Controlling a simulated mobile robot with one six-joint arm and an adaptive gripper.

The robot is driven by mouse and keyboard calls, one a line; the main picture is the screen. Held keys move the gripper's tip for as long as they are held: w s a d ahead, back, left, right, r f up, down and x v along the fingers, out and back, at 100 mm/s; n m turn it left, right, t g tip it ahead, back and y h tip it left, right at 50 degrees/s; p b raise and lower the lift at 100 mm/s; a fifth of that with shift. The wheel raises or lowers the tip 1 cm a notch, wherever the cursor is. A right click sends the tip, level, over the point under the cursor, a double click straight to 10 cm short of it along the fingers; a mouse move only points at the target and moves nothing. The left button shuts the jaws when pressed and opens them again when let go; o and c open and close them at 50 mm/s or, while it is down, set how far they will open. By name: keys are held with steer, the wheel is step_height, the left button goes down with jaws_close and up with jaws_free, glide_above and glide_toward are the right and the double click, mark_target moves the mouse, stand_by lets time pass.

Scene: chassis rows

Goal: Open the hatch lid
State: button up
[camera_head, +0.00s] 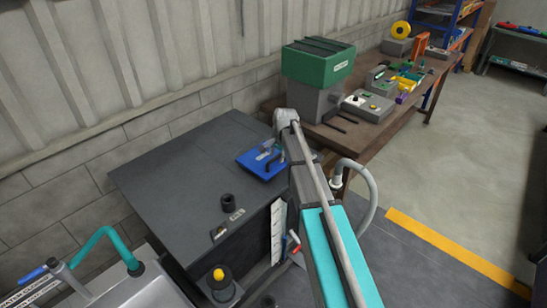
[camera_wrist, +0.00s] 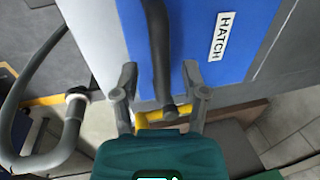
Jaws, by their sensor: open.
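The hatch lid (camera_head: 254,165) is a blue panel on the dark cabinet top in the head view, and it appears to lie flat. In the wrist view the blue lid (camera_wrist: 205,22) fills the upper middle, with a white label reading HATCH. A dark bar handle (camera_wrist: 157,48) runs down over the lid. My gripper (camera_wrist: 159,80) is open, with one finger on each side of the handle's near end in the picture. Visible gaps separate the fingers from the bar. In the head view my arm hides part of the gripper.
The dark cabinet top (camera_head: 165,180) carries a small black cylinder (camera_head: 230,203). A green-topped grey machine (camera_head: 318,65) stands behind on a wooden bench (camera_head: 350,142) with several tools. A teal pipe (camera_head: 100,235) is at the lower left. Floor at the right is clear.

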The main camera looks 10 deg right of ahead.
jaws_close()
